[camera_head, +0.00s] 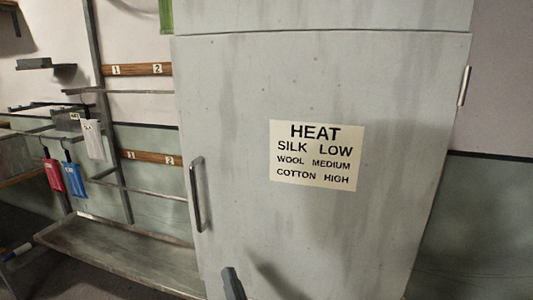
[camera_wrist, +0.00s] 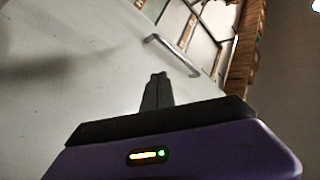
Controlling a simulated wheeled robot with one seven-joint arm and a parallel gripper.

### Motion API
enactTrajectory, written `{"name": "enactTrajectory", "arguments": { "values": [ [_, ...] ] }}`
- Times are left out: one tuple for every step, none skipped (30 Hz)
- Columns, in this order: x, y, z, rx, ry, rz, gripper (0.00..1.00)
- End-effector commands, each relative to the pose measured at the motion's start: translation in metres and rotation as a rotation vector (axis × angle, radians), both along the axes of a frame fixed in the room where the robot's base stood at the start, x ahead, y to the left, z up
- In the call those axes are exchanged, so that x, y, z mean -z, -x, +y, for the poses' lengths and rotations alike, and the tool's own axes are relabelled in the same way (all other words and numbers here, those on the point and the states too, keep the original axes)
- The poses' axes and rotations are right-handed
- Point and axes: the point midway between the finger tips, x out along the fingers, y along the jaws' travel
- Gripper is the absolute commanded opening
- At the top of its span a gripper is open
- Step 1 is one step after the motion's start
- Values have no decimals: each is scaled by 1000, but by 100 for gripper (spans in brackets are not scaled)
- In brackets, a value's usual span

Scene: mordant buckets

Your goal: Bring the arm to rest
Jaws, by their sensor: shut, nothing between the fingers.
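My gripper (camera_wrist: 158,78) shows in the wrist view with its dark fingers together and nothing between them. In the head view a dark tip of my arm or gripper (camera_head: 232,284) shows at the bottom edge, in front of the cabinet door. The grey cabinet door (camera_head: 250,90) is closed and fills the middle of the head view. Its handle (camera_head: 197,195) is on the door's left side, and it also shows in the wrist view (camera_wrist: 172,55), apart from the fingers.
A sign (camera_head: 317,155) on the door lists heat for silk, wool and cotton. To the left stands a metal rack with numbered wooden rails (camera_head: 137,70), a low shelf (camera_head: 110,250), and hanging white (camera_head: 92,139), red (camera_head: 53,175) and blue (camera_head: 73,179) items. Wall shows on the right.

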Motion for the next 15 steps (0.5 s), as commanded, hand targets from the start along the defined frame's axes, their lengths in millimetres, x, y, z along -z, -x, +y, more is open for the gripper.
{"name": "enactTrajectory", "arguments": {
  "values": [
    [11,15,-25,26,61,-21,0],
    [15,24,-36,38,93,-34,0],
    [20,35,-51,56,136,-51,0],
    [24,44,-62,67,167,-62,0],
    [28,53,-72,79,197,-72,0],
    [32,66,-86,93,236,-83,0],
    [35,76,-96,104,264,-91,0],
    [38,86,-105,115,292,-98,0],
    [42,100,-118,126,328,-104,0],
    [44,110,-127,137,355,-107,0],
    [47,121,-135,144,380,-110,0],
    [50,135,-146,156,412,-113,0],
    [51,146,-154,165,436,-115,0],
    [53,157,-161,172,457,-114,0],
    [54,171,-171,182,487,-112,0]
  ]
}}
